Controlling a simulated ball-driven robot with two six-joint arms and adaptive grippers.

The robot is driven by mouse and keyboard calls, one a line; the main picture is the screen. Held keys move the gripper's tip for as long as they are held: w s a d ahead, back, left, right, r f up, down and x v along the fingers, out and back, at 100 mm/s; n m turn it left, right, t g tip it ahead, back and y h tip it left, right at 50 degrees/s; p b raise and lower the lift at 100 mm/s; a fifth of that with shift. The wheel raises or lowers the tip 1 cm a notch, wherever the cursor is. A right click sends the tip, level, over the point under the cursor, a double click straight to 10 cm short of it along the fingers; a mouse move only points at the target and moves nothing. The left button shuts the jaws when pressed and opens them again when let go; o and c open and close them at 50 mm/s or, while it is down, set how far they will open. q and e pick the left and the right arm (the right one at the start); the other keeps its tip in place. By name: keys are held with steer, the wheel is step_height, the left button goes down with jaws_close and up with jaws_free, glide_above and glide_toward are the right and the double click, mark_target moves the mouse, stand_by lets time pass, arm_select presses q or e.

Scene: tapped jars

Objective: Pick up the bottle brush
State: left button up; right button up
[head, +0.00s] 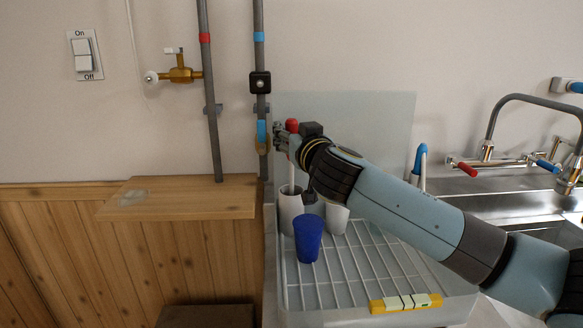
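A thin upright tool with a red top (292,125), which may be the bottle brush, rises from a white cup (290,208) on the dish rack. Its bristles are not visible. My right gripper (281,141) is at the upper part of this tool, just below the red top. The fingers overlap the shaft in this view, and I cannot tell whether they are closed on it. My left gripper is not in view.
The white wire dish rack (342,277) also holds a blue cup (308,238) and another white cup (337,218). A blue-topped tool (420,158) stands behind my arm. Pipes (211,110) and a wooden ledge (180,197) are left, the sink (490,200) right.

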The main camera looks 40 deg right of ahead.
jaws_close()
stand_by(0.7)
